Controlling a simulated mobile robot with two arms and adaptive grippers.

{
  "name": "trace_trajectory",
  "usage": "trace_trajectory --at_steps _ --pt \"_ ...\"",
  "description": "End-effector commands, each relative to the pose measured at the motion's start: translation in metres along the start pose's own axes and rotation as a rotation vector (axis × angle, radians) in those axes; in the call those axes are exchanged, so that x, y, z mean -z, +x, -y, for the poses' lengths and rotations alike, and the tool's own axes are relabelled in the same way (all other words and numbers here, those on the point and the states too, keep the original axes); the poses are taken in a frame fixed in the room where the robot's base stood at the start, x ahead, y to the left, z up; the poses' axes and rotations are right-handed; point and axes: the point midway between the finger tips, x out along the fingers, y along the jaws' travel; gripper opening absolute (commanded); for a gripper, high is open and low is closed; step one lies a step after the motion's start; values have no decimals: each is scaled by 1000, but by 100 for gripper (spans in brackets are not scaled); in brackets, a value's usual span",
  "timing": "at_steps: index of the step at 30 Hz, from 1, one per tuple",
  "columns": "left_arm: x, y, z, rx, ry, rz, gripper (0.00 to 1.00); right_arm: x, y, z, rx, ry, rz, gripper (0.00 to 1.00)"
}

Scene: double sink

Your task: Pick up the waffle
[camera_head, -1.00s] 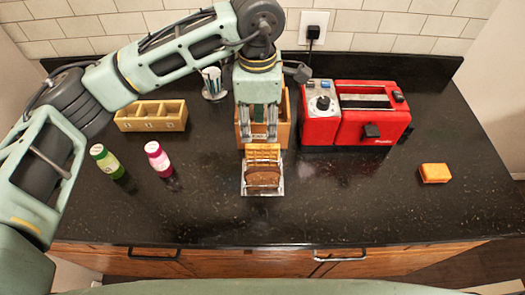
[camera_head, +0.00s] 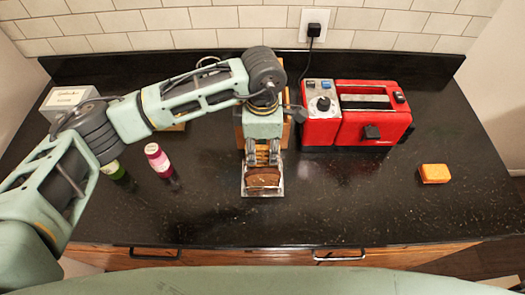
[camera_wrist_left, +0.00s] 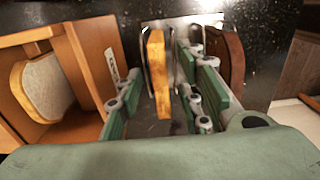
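The waffle (camera_wrist_left: 157,75) is an upright golden slab in the metal rack (camera_head: 248,188) on the counter. A dark brown slice (camera_head: 263,178) stands in front of it in the rack; this slice also shows in the wrist view (camera_wrist_left: 235,60). My left gripper (camera_head: 262,157) points down over the rack, its fingers open. In the wrist view the fingers (camera_wrist_left: 158,95) are on either side of the waffle, with a visible gap on the left; whether the right finger touches it is unclear. My right gripper is out of view.
A wooden box (camera_head: 239,128) with a bread slice (camera_wrist_left: 45,88) stands behind the rack. A red toaster (camera_head: 355,120) is to the right, with an orange sponge (camera_head: 434,173) beyond. Pink (camera_head: 158,160) and green (camera_head: 113,169) bottles stand left. The front counter is clear.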

Motion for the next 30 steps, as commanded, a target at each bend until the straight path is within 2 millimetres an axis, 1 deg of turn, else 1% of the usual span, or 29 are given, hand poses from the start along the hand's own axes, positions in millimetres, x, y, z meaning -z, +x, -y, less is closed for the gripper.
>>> trace_trajectory --at_steps 5,6,15,18,26,30 --pt "0 1 0 0 0 0 34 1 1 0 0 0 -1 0" --pt "0 1 0 0 0 0 33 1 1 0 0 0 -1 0" --pt "0 1 0 0 0 0 6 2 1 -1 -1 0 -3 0" --pt "0 0 0 0 0 0 0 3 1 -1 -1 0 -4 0" --pt "0 0 0 -1 0 0 0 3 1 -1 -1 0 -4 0" --pt "0 -6 -1 -3 0 0 0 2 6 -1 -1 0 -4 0"
